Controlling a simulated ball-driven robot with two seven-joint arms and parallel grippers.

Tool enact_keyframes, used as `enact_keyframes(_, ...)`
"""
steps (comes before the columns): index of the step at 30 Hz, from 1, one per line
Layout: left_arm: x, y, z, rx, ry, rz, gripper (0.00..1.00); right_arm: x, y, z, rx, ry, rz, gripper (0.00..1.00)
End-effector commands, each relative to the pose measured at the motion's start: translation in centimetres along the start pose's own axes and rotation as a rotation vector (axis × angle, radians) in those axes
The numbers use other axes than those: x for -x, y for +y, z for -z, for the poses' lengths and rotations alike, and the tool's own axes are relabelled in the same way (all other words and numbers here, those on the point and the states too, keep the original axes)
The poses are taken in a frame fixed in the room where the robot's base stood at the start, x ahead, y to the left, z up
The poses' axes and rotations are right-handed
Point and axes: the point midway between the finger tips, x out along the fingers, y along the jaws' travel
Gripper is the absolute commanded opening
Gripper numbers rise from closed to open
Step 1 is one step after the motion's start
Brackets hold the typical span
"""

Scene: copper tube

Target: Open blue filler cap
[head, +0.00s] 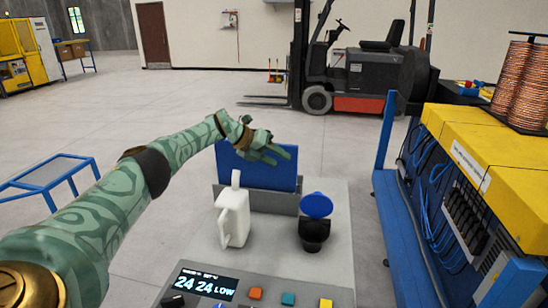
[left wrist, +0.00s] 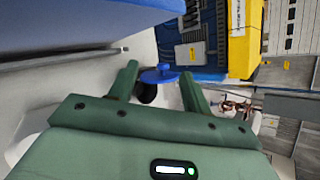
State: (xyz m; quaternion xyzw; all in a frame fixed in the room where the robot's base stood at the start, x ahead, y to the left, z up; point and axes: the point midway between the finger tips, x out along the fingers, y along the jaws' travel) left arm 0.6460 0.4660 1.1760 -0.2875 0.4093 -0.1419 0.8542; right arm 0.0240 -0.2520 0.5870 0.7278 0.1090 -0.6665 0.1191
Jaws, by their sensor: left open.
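The blue filler cap (head: 316,205) is a round disc at the top of a black filler neck (head: 313,236), on the right of the grey machine top. My left gripper (head: 278,152) is open and empty, up and to the left of the cap, in front of the blue panel. In the left wrist view the cap (left wrist: 158,77) shows beyond and between the two fingertips of the left gripper (left wrist: 159,70), apart from them. The black neck is partly hidden there. My right gripper is in neither view.
A white jug (head: 233,222) stands left of the filler neck. An upright blue panel (head: 258,172) rises behind both. A display and coloured buttons (head: 255,293) lie at the front. A blue and yellow machine (head: 470,150) stands to the right, across a gap.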

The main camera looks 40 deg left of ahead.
Motion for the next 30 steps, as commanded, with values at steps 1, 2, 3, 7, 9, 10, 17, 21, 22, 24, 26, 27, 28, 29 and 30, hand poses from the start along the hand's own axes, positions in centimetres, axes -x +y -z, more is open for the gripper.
enact_keyframes(1, 0.1, 0.0, 0.0, 0.000, 0.000, 0.000, 0.49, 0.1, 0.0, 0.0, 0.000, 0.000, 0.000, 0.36)
enact_keyframes(2, 0.3, 0.0, 0.0, 0.000, -0.001, -0.001, 0.49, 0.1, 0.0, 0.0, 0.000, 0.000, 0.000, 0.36)
enact_keyframes(3, 0.7, 0.0, -0.1, 0.000, -0.001, -0.001, 0.49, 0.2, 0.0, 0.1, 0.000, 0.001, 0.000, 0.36)
enact_keyframes(7, 2.9, 0.0, -0.1, -0.001, -0.002, -0.002, 0.49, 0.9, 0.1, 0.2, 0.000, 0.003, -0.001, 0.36)
enact_keyframes(9, 4.7, 0.0, -0.2, -0.002, -0.003, -0.002, 0.49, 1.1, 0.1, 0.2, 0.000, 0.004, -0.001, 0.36)
enact_keyframes(10, 5.5, 0.1, -0.2, -0.002, -0.004, -0.003, 0.49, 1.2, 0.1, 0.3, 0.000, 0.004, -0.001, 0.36)
enact_keyframes(17, 11.7, 0.1, -0.1, -0.001, -0.004, -0.002, 0.49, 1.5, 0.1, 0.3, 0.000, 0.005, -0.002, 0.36)
enact_keyframes(21, 14.3, 0.0, -0.1, 0.001, -0.002, -0.001, 0.49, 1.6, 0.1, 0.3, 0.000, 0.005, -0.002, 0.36)
enact_keyframes(22, 14.8, 0.0, -0.1, 0.000, -0.002, -0.001, 0.49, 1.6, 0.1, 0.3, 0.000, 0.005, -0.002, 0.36)
enact_keyframes(24, 15.5, 0.0, 0.0, 0.001, 0.000, 0.000, 0.49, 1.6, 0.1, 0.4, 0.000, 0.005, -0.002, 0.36)
enact_keyframes(26, 16.0, 0.1, 0.0, 0.000, -0.001, -0.001, 0.49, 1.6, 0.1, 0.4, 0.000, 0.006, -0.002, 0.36)
enact_keyframes(27, 16.2, 0.1, 0.0, 0.000, -0.001, -0.001, 0.49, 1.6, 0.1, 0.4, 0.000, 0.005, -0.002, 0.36)
enact_keyframes(28, 16.2, 0.1, 0.0, 0.000, 0.000, -0.001, 0.49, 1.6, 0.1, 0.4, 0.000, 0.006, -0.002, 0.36)
enact_keyframes(29, 16.3, 0.1, 0.0, 0.000, 0.000, -0.001, 0.49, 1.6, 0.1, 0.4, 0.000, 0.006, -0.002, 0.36)
enact_keyframes(30, 16.3, 0.1, 0.0, 0.000, 0.000, 0.000, 0.49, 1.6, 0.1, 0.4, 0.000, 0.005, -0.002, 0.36)
